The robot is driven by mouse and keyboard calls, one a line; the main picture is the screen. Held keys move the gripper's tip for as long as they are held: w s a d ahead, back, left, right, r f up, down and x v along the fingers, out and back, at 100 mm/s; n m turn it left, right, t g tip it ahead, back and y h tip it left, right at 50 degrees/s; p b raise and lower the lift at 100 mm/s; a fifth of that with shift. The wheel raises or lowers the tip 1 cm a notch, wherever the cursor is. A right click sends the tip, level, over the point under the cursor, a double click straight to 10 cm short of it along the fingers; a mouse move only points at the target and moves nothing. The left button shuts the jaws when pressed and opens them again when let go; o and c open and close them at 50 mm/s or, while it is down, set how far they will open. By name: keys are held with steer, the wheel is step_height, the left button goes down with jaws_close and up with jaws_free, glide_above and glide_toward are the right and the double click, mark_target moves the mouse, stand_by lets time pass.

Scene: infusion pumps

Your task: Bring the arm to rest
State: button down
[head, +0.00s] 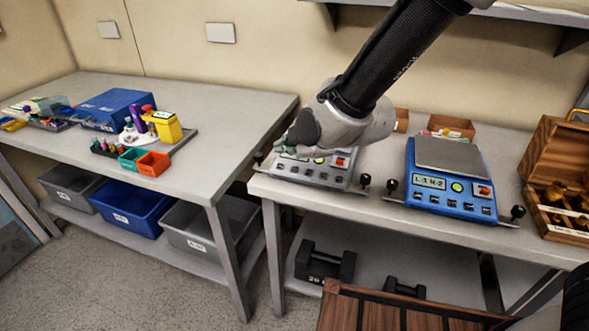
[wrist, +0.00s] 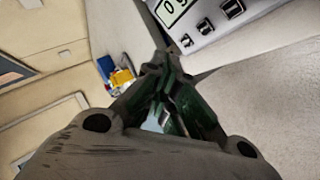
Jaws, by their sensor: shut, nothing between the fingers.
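My arm (head: 400,55) reaches down from the top of the head view. My gripper (head: 290,138) is at its end, over the left part of the right-hand bench, in front of and partly hiding a white device with a display (head: 310,168). In the wrist view my gripper (wrist: 165,75) shows with its fingers together and nothing between them. The white device also shows at the top of the wrist view (wrist: 195,20), close to the fingertips. I cannot tell whether the fingers touch it.
A blue scale (head: 450,185) and an open wooden box (head: 560,175) stand on the right bench (head: 390,222). The left bench (head: 225,120) holds a blue box (head: 112,108) and small coloured containers. Dumbbells (head: 325,262) lie on the lower shelf. A shelf edge (head: 530,12) overhangs at upper right.

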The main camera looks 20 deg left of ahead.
steer(key=s+d+f+m+g+h, duration=0.45)
steer(key=s+d+m, duration=0.25)
steer(key=d, duration=0.3)
steer(key=s+d+r+m+t+h, duration=0.1)
steer(key=d+r+m, duration=0.4)
steer(key=d, duration=0.9)
steer(key=s+d+r+m+h, duration=0.1)
steer(key=s+d+r+m, duration=0.3)
steer(key=d, duration=1)
steer(key=s+d+r+m+t+h, duration=0.1)
steer(key=d+r+m, duration=0.6)
steer(key=d, duration=0.8)
steer(key=shift+s+r+m+t+h, duration=0.35)
steer(key=shift+s+r+h, duration=0.3)
steer(key=shift+r, duration=0.3)
